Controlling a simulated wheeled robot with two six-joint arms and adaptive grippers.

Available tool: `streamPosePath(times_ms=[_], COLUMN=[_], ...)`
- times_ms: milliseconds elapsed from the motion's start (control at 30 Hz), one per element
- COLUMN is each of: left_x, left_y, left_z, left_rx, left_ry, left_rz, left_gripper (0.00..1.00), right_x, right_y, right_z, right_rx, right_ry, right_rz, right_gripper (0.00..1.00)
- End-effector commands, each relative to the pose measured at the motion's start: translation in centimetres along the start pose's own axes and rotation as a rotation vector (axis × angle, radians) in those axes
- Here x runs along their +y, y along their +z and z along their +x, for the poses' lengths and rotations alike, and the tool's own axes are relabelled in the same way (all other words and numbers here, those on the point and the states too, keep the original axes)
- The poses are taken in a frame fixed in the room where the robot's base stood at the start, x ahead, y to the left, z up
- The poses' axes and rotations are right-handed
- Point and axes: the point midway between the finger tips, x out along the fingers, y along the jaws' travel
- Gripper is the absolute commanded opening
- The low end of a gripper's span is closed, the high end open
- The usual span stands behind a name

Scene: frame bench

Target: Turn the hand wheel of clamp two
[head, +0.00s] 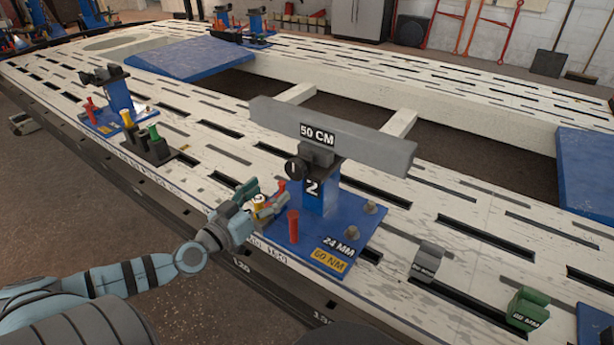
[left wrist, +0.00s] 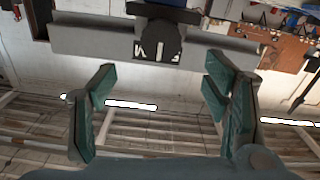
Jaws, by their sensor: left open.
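Clamp two (head: 313,192) is a blue post marked 2 on a blue base plate, holding a grey beam (head: 365,143) labelled 50 CM. Its dark, round hand wheel (head: 293,169) faces the near side, below the beam. My left gripper (head: 262,202) is open, low in front of the wheel and apart from it. In the left wrist view the green fingers (left wrist: 158,82) are spread with nothing between them. A dark round part with white marks, apparently the wheel (left wrist: 158,42), shows beyond them. My right gripper is not in view.
Red pegs (head: 293,227) stand on the base plate, one close to my gripper. A yellow piece (head: 259,201) shows by the fingers. Another blue clamp (head: 119,97) with pegs stands at the left. Grey (head: 427,262) and green (head: 528,308) blocks sit on the slotted bench (head: 455,195) at right.

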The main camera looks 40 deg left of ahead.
Motion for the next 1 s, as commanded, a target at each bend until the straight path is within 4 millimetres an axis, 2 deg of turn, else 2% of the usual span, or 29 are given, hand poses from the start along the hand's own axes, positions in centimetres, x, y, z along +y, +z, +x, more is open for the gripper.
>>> streamPosePath(times_ms=[100, 200, 300, 400, 567, 800, 1000], left_x=[-0.1, 0.0, 0.0, -0.1, 0.0, -0.1, -0.1], left_y=[-0.2, -0.6, -0.4, -0.1, 0.1, 0.1, 0.1], left_z=[3.4, 6.3, 8.2, 9.8, 11.1, 11.2, 11.2], left_rx=[0.010, 0.008, 0.003, 0.004, 0.000, -0.001, -0.001], left_ry=[-0.006, -0.004, -0.003, -0.003, -0.001, -0.001, -0.001], left_rz=[-0.011, -0.011, -0.007, -0.004, -0.002, -0.001, -0.001], left_gripper=[0.69, 0.69, 0.69, 0.69, 0.69, 0.69, 0.37], right_x=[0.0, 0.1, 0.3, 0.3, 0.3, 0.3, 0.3], right_y=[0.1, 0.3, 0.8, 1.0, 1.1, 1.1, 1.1], right_z=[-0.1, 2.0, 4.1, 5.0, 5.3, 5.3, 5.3], right_rx=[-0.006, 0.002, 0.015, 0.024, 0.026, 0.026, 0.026], right_ry=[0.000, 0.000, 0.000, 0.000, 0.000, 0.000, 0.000], right_rz=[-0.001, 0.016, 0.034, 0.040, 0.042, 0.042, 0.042], right_gripper=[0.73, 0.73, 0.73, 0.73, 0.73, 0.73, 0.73])
